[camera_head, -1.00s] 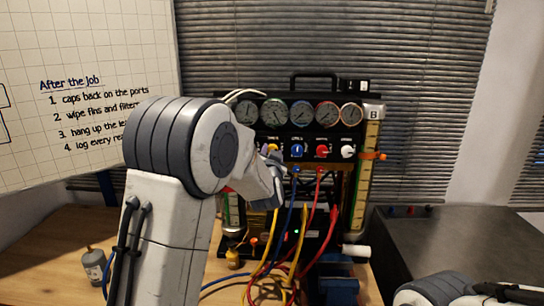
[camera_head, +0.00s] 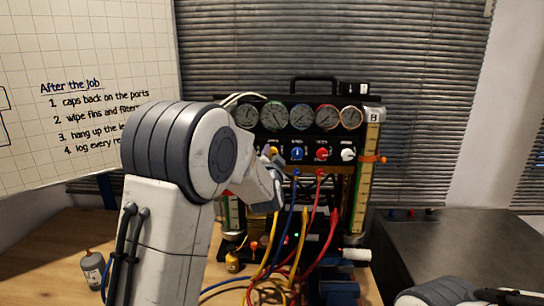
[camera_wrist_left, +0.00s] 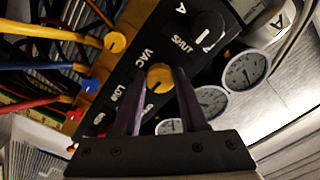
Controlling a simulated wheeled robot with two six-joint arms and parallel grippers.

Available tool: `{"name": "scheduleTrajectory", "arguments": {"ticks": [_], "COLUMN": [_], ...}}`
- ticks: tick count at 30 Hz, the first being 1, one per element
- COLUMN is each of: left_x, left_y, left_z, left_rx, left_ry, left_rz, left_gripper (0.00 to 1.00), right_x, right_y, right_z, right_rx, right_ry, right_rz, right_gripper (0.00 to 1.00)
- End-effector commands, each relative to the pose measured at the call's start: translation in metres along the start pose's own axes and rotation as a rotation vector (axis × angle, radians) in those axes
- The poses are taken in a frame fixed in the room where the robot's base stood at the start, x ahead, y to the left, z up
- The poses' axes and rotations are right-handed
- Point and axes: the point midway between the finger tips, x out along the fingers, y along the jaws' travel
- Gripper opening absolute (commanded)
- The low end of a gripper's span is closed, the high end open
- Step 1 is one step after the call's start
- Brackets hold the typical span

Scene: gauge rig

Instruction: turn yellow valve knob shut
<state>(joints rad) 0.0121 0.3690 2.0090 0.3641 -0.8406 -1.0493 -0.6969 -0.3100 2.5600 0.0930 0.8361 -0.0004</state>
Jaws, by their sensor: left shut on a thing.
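The yellow valve knob (camera_wrist_left: 160,77) is on the black gauge panel, beside the letters VAC. It sits between the two fingertips of my left gripper (camera_wrist_left: 158,80) in the left wrist view, and the jaws are shut on it. In the head view the left gripper (camera_head: 271,160) is at the left end of the knob row, and the yellow knob (camera_head: 273,151) is mostly hidden behind it. A black knob (camera_wrist_left: 208,30) with a white mark and the word SHUT is near the yellow one. My right gripper is not in view.
A blue knob (camera_head: 297,153), a red knob (camera_head: 322,153) and a white knob (camera_head: 348,154) continue the row under several gauges (camera_head: 301,116). Yellow, blue and red hoses (camera_head: 307,225) hang below. A small grey bottle (camera_head: 93,267) stands on the table at left.

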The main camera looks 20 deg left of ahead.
Motion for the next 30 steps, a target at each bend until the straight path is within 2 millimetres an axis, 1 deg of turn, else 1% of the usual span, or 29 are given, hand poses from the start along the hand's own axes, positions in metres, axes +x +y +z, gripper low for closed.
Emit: {"name": "scheduleTrajectory", "arguments": {"ticks": [4, 5, 6, 7, 16, 19, 23, 30], "left_x": [0.000, 0.000, 0.000, 0.000, -0.001, -0.006, -0.026, -0.075], "left_y": [0.002, 0.002, 0.002, 0.002, 0.001, 0.001, 0.003, 0.003], "left_z": [0.000, 0.000, 0.000, 0.000, 0.000, 0.000, 0.001, 0.000], "left_rx": [0.003, 0.003, 0.003, 0.003, 0.001, 0.000, 0.000, 0.000], "left_ry": [0.001, 0.001, 0.001, 0.001, 0.001, 0.002, 0.004, 0.004], "left_rz": [0.004, 0.004, 0.004, 0.003, 0.001, 0.000, 0.001, 0.002], "left_gripper": [0.00, 0.49, 0.65, 0.72, 0.72, 0.72, 0.72, 0.72], "right_x": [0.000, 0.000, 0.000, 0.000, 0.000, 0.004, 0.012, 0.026], "right_y": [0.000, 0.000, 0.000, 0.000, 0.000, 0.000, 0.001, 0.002], "right_z": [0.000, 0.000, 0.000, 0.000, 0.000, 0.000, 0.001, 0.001], "right_rx": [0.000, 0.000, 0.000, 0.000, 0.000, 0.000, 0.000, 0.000], "right_ry": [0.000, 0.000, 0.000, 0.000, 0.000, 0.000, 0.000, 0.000], "right_rz": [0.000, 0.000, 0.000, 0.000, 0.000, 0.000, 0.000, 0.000], "right_gripper": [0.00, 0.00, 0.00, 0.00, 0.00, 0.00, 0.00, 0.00]}}
